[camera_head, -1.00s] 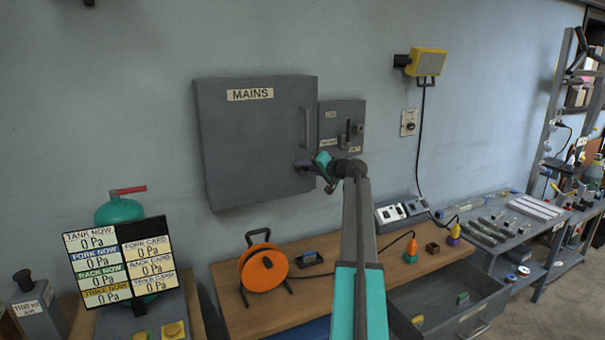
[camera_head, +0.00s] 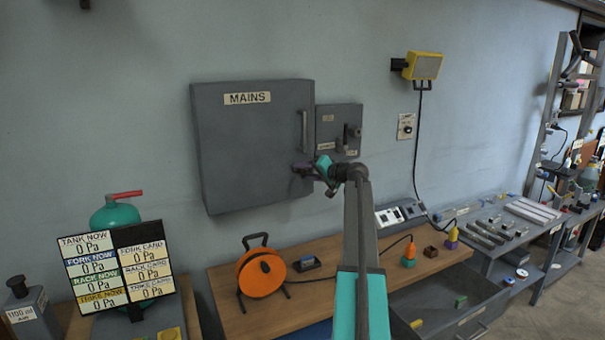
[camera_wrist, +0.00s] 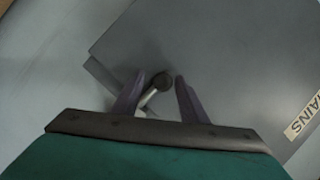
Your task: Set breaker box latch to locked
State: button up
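The grey breaker box (camera_head: 245,150) labelled MAINS hangs on the wall, its door shut, with a vertical handle (camera_head: 305,131) at its right side. My gripper (camera_head: 302,170) is at the lower right edge of the box door. In the wrist view the two purple fingers of my gripper (camera_wrist: 160,92) are apart, with the latch (camera_wrist: 158,86), a small lever with a round dark knob, between them. A gap shows on the right of the knob; whether the left finger touches the lever cannot be told. The latch is hidden behind my gripper in the head view.
A smaller grey switch panel (camera_head: 339,130) with levers adjoins the box on the right. Below is a wooden bench (camera_head: 250,318) with an orange cable reel (camera_head: 261,273). A pressure board (camera_head: 118,265) stands at lower left. The wall left of the box is clear.

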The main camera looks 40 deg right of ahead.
jog(key=b+v, duration=0.4)
jog(key=v, duration=0.9)
jog(key=shift+s, duration=0.1)
